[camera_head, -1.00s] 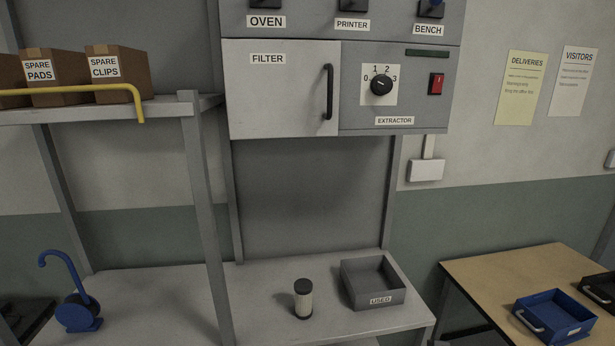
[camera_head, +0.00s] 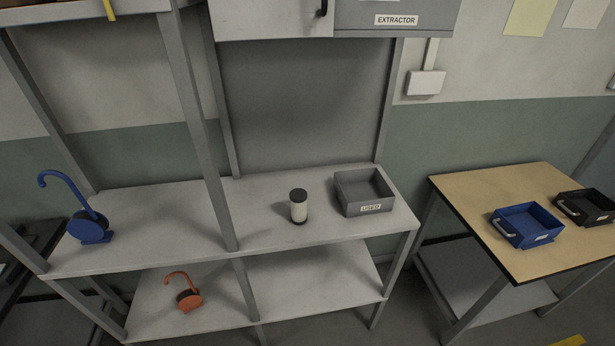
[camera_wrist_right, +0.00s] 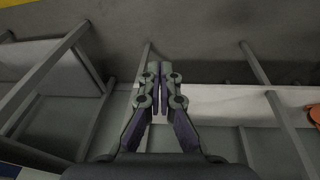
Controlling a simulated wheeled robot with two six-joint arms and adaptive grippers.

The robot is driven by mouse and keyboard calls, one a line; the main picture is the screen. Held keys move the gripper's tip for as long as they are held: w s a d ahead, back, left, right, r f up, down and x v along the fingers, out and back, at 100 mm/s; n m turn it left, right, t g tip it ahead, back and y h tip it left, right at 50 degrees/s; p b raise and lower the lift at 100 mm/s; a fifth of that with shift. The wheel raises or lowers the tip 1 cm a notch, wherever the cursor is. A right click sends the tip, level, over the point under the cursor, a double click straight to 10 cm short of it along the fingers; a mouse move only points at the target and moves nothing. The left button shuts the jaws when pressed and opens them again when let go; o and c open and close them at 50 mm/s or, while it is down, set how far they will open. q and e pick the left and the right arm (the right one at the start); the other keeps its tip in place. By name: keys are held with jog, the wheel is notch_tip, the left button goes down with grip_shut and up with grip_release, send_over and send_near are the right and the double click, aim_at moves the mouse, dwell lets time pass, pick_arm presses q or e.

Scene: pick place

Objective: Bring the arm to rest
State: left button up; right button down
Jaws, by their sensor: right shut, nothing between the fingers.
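My right gripper (camera_wrist_right: 161,88) shows in the right wrist view, with its two fingers together and nothing between them. Shelf posts and the floor lie beyond it, and it touches nothing that I can see. Neither of my arms shows in the head view. My left gripper is in no frame.
A shelf unit (camera_head: 270,235) holds a dark-capped filter cartridge (camera_head: 299,206), a grey USED bin (camera_head: 364,192) and a blue hooked object (camera_head: 88,226). An orange hooked object (camera_head: 188,298) is on its lower shelf. A wooden table (camera_head: 470,205) at right holds a blue tray (camera_head: 527,225) and a black tray (camera_head: 584,207).

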jog(key=s+d+f+g, duration=0.1)
jog(key=s+f, duration=1.7)
jog(key=s, duration=0.1)
jog(key=shift+s+d, duration=0.15)
jog(key=shift+s, duration=0.1)
